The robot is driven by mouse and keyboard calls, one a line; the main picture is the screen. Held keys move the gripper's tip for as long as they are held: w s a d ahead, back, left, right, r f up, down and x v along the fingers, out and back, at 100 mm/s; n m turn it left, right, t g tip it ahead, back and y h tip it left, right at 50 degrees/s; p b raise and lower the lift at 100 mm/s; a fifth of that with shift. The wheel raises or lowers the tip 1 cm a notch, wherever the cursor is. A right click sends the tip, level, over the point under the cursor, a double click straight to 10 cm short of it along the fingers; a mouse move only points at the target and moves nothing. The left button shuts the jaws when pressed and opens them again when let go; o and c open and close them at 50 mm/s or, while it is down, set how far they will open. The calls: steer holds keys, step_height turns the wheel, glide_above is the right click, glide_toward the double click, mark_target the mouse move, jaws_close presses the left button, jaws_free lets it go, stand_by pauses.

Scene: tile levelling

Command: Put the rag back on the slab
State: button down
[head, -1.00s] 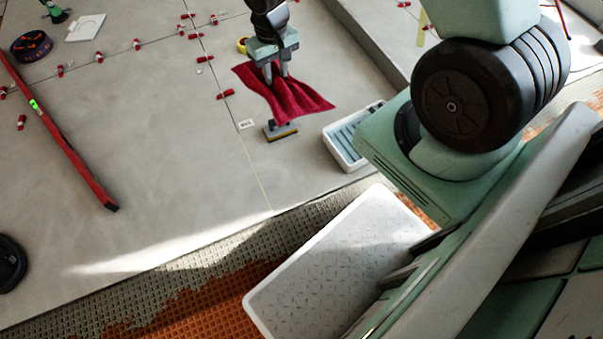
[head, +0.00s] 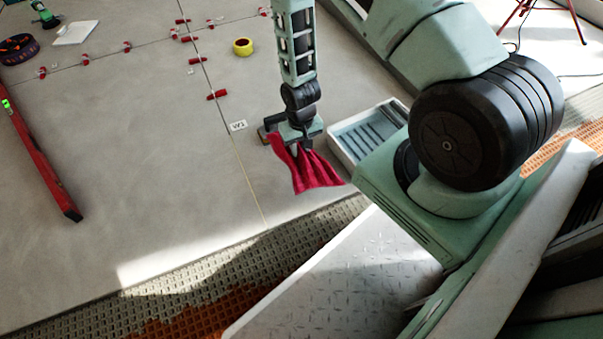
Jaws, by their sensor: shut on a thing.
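The red rag (head: 316,178) hangs crumpled from my gripper (head: 299,152) in the head view. My gripper points down and is shut on the rag's upper part; the fingertips are partly hidden by cloth. The rag is over the near part of the grey slab (head: 150,160), close to its front edge. I cannot tell whether its lower edge touches the slab.
A white tray with a ribbed inside (head: 352,158) stands right of the rag. A long red level (head: 45,165) lies left. The slab's middle is clear.

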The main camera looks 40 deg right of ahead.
mark_target(301, 164)
step_height(301, 164, down, 9)
steer(key=b, duration=0.5)
steer(key=shift+r, duration=0.1)
steer(key=shift+f, duration=0.2)
steer(key=c, duration=1.1)
jaws_free()
